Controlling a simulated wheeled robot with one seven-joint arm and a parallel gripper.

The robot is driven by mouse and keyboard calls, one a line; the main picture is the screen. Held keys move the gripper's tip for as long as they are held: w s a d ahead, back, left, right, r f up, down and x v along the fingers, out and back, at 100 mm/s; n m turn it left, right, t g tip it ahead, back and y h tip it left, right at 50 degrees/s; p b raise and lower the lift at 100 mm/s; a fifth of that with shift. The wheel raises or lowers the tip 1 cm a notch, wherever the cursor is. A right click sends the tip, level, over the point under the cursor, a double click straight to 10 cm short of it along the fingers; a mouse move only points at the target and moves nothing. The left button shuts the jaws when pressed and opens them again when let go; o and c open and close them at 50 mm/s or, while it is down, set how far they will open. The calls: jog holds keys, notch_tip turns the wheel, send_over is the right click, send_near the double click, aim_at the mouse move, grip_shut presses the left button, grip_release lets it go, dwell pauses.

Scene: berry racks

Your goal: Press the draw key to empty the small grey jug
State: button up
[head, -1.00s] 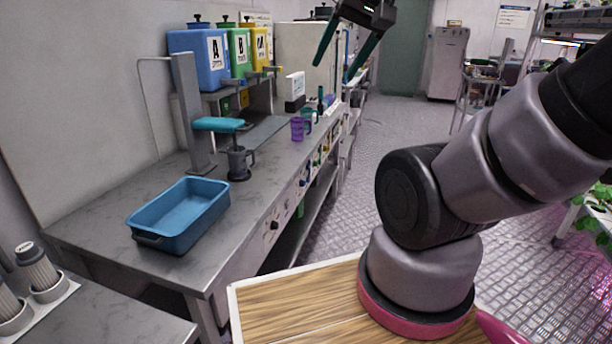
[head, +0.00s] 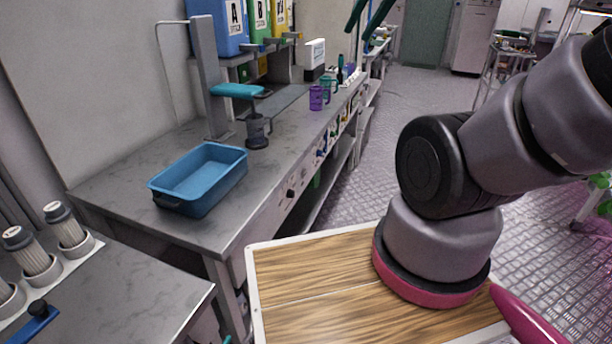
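The small dark grey jug (head: 256,132) stands upright on the bench, on a dark base under the teal head (head: 237,90) of a grey upright stand. Its contents are not visible. Small coloured knobs or keys line the bench's front edge, with a black one (head: 291,193) nearest; I cannot tell which is the draw key. My gripper (head: 361,32) is at the top edge, beyond and right of the jug, mostly cut off. Its two teal fingers are apart, with nothing seen between them.
A blue basin (head: 199,178) sits on the bench's near end. A purple mug (head: 316,98) and a teal mug (head: 327,84) stand farther along. Blue, green and yellow containers are behind. Grey-topped cylinders (head: 68,226) stand lower left. The floor (head: 440,95) right of the bench is open.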

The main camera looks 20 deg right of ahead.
grip_shut()
dwell(1.4)
